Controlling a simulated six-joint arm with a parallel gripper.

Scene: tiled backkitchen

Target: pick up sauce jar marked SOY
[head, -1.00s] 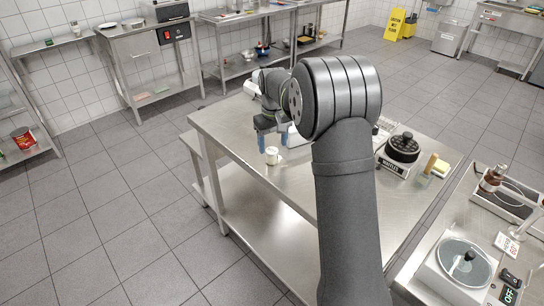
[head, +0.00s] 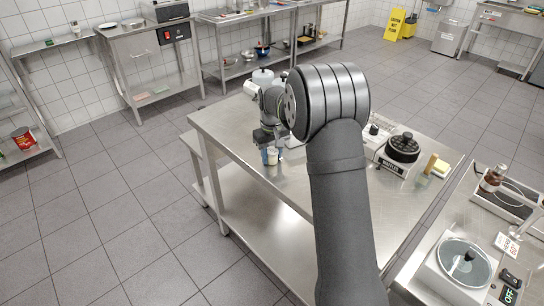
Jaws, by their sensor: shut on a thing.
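A small pale jar (head: 273,157) is at the near left part of the steel table (head: 235,128). Its marking is too small to read, so I cannot confirm that it says SOY. A finger covers the jar's left side. The jar looks upright. I cannot tell whether its base touches the table top.
A waffle maker (head: 402,148) with a black lid stands right of my arm, with a yellow item (head: 440,169) beside it. The table's front left area is bare.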

